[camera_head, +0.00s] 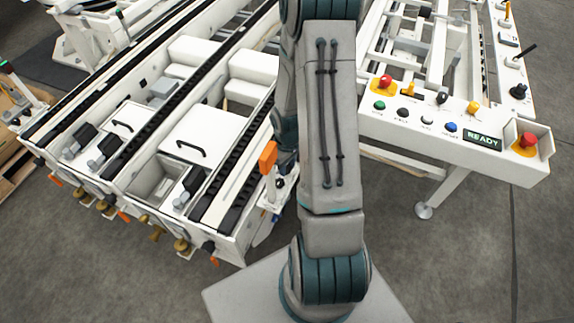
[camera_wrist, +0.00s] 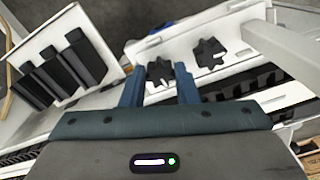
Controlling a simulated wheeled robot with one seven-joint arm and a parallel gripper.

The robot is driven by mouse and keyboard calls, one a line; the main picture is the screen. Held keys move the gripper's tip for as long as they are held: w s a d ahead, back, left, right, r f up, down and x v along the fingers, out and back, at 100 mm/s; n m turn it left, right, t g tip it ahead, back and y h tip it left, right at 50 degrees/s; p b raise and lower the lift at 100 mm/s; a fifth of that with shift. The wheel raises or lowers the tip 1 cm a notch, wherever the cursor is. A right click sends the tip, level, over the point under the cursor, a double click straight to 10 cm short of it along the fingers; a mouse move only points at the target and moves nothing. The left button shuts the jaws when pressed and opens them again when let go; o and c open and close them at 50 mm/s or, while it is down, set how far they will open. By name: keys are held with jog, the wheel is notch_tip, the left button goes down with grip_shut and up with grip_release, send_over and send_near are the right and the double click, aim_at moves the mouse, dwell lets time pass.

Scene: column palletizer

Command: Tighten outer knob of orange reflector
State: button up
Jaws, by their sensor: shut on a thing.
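The orange reflector (camera_head: 267,157) stands upright at the near right corner of the white conveyor frame, just left of my arm in the head view. In the wrist view, two black star-shaped knobs sit on a white bracket (camera_wrist: 226,29). My gripper (camera_wrist: 158,72) has its fingers on either side of the left knob (camera_wrist: 160,70) and is shut on it. The other knob (camera_wrist: 209,53) is free, to the right of the fingers. The reflector's orange face does not show in the wrist view. My arm hides the gripper in the head view.
The white conveyor (camera_head: 200,140) with black rails fills the left side. A control panel (camera_head: 455,132) with buttons and a READY display stands at right. Black blocks (camera_wrist: 60,72) lie left of the fingers in the wrist view. Grey floor (camera_head: 455,260) is clear at lower right.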

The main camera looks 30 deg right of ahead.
jog(key=shift+m, duration=0.4)
jog(key=o, duration=1)
notch_tip(320, 180, up, 14)
jog(key=shift+f+p, duration=0.1)
jog(key=shift+p, duration=1.1)
